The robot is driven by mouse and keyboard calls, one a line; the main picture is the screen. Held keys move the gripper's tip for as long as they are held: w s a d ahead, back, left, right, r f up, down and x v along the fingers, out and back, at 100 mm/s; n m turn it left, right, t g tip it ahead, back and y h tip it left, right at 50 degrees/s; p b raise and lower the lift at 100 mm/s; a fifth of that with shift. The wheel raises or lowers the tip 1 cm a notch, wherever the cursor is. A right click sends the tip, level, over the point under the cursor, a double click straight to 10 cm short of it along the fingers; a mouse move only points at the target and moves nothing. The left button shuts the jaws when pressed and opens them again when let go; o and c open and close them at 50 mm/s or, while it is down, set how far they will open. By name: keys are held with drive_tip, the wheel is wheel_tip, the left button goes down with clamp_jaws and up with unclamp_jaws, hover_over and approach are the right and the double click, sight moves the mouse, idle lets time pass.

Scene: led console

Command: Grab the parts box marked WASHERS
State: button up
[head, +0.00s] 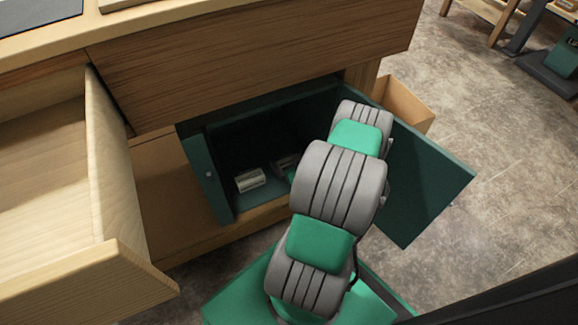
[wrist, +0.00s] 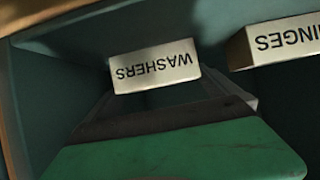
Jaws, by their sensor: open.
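The parts box marked WASHERS (wrist: 154,67) shows in the wrist view as a pale block with its lettering upside down, inside the dark green cabinet. My gripper (wrist: 172,98) is open, and the box is in front of it, near the middle of the view. I cannot tell whether they touch. Another pale box (wrist: 278,43), lettered "INGES" where visible, is to the right and cut off by the edge. In the head view, my arm reaches into the cabinet and hides most of the gripper. One pale box (head: 250,180) shows there, its label unreadable.
The cabinet's open green door (head: 428,185) stands right of my arm. A narrower green panel (head: 207,180) stands at the opening's left.

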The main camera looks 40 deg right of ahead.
sight(286, 157)
drive_tip(key=x, duration=0.3)
drive_tip(key=shift+f+b, duration=0.15)
drive_tip(key=shift+b, duration=0.2)
drive_tip(key=c, duration=1.2)
